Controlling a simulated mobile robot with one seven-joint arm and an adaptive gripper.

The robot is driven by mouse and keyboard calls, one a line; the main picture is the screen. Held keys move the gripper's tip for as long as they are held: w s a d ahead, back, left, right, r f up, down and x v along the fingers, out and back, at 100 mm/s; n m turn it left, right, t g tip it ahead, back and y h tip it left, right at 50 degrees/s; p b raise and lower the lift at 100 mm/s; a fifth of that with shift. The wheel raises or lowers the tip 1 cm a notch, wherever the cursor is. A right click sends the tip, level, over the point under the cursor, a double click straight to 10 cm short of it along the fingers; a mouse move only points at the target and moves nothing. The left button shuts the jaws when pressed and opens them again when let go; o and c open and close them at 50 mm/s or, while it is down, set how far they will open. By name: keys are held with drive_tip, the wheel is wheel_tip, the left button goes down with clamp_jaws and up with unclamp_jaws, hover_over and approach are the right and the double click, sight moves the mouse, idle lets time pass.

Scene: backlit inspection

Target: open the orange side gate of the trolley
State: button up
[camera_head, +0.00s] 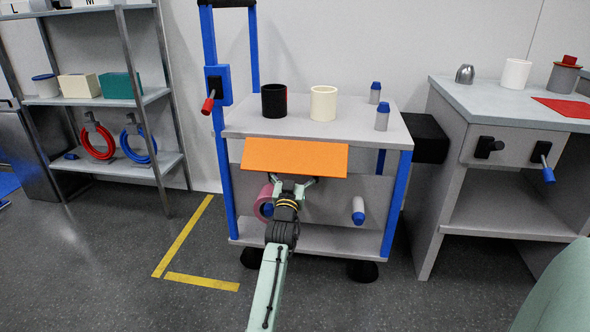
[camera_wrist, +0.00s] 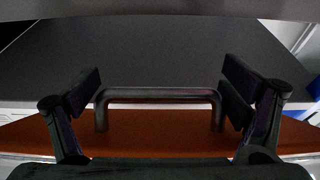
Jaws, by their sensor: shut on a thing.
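The trolley (camera_head: 225,195) has blue posts and a grey top. Its orange side gate (camera_head: 295,156) is on the near side, just below the top, and looks tilted outward. The handle is hidden in the head view.
On the trolley top stand a black mug (camera_head: 274,101), a cream mug (camera_head: 323,103) and two blue-capped grey pieces. A pink ring (camera_head: 263,203) shows beside my gripper. A shelf rack (camera_head: 140,97) is at left, a workbench (camera_head: 450,180) at right. Floor at front left is clear.

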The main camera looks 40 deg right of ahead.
drive_tip(key=shift+r, duration=0.15)
drive_tip(key=o, duration=1.4)
